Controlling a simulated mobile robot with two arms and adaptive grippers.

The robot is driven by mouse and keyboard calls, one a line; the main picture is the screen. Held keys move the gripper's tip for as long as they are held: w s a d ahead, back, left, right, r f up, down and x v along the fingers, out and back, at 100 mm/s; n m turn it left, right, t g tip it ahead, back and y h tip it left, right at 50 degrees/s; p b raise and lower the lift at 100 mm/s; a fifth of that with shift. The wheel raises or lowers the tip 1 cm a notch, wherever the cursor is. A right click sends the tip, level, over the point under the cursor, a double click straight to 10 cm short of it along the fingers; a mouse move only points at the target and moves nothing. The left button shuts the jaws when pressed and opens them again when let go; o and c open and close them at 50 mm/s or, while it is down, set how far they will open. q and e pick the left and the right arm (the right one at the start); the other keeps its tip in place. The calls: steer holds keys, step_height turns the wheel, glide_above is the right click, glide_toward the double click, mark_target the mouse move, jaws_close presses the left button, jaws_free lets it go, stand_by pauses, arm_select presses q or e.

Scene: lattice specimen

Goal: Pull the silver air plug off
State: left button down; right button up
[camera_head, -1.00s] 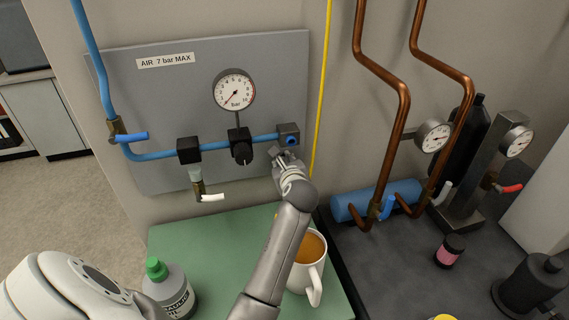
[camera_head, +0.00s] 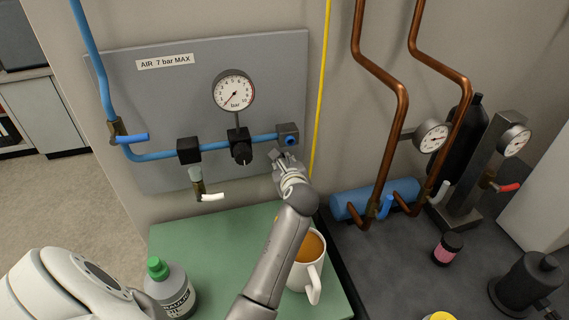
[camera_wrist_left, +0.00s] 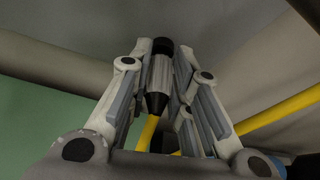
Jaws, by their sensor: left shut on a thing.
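The silver air plug (camera_wrist_left: 160,75) sits between the fingers of my left gripper (camera_wrist_left: 160,80) in the left wrist view. It has a dark front end and a black tapered tail, with a yellow hose (camera_wrist_left: 147,132) below the tail. In the head view my left gripper (camera_head: 277,157) is just below and left of the air outlet block (camera_head: 288,130) with its blue ring. A small gap shows between gripper and outlet. The plug is too small to make out in the head view. My right gripper is not in view.
A grey panel (camera_head: 130,90) carries the blue pipe (camera_head: 155,156), gauge (camera_head: 234,90) and a valve with a white lever (camera_head: 212,197). A white mug (camera_head: 306,275) and a green-capped bottle (camera_head: 170,290) stand on the green bench (camera_head: 205,240). Copper pipes (camera_head: 402,120) rise to the right.

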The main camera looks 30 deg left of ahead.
arm_select(q)
steer(key=shift+s+d, duration=0.1)
steer(key=s+d+p, duration=0.2)
steer(key=d, duration=0.1)
steer(key=shift+s+p, duration=0.35)
steer(key=shift+p, duration=0.05)
stand_by(0.4)
